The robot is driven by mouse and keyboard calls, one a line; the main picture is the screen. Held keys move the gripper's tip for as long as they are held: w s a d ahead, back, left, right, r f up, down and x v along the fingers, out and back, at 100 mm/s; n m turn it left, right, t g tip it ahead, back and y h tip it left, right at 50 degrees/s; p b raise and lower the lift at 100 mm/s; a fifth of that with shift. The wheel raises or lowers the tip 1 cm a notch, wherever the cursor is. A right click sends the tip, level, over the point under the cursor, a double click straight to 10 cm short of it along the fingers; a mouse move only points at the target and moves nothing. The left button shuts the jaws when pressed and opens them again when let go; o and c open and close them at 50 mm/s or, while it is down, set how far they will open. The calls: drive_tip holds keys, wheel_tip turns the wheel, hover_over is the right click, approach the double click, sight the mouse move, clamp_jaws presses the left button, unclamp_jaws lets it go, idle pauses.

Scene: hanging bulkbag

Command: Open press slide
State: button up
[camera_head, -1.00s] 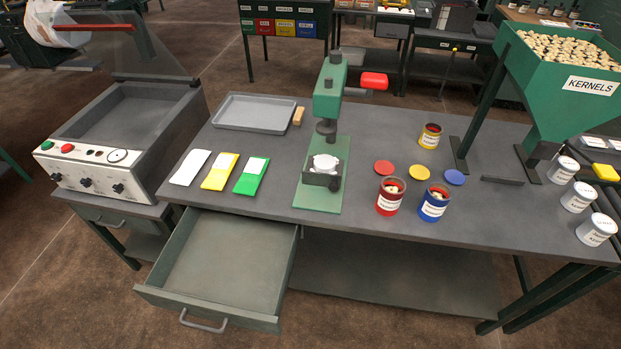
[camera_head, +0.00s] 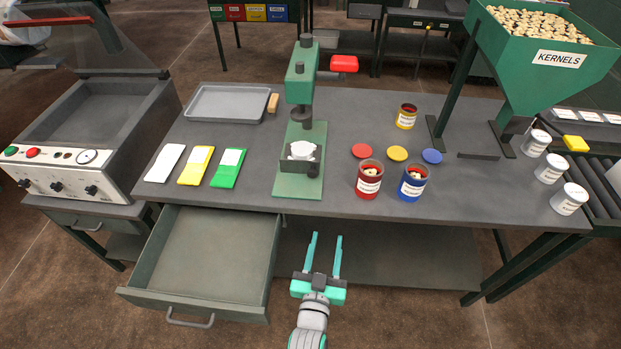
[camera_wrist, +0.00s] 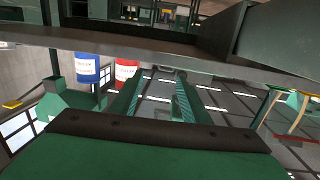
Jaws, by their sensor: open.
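The green press (camera_head: 301,120) stands upright on the grey workbench, left of the middle. It has a red handle (camera_head: 344,64) at its top right. At its base is the dark press slide (camera_head: 300,158) with a whitish piece on it. My gripper (camera_head: 324,241) is open and empty, in front of the bench's front edge and below the press in the picture. It is apart from the press. In the wrist view my gripper's fingers (camera_wrist: 160,92) are spread with nothing between them, and the press slide cannot be made out there.
An open, empty drawer (camera_head: 205,255) juts out left of my gripper. Red (camera_head: 369,180) and blue (camera_head: 412,183) cans stand near the front edge, right of the press. White, yellow and green packets (camera_head: 195,165) lie left. A kernel hopper (camera_head: 540,60) stands at right.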

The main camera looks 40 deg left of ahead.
drive_tip(key=n+y, duration=0.1)
drive_tip(key=y, duration=0.1)
approach(312, 175)
drive_tip(key=shift+v, duration=0.95)
drive_tip(key=x, duration=0.9)
drive_tip(key=shift+w+a, duration=0.1)
drive_tip(key=shift+a, duration=0.1)
drive_tip(key=shift+w+a, duration=0.2)
drive_tip(key=shift+w, duration=0.35)
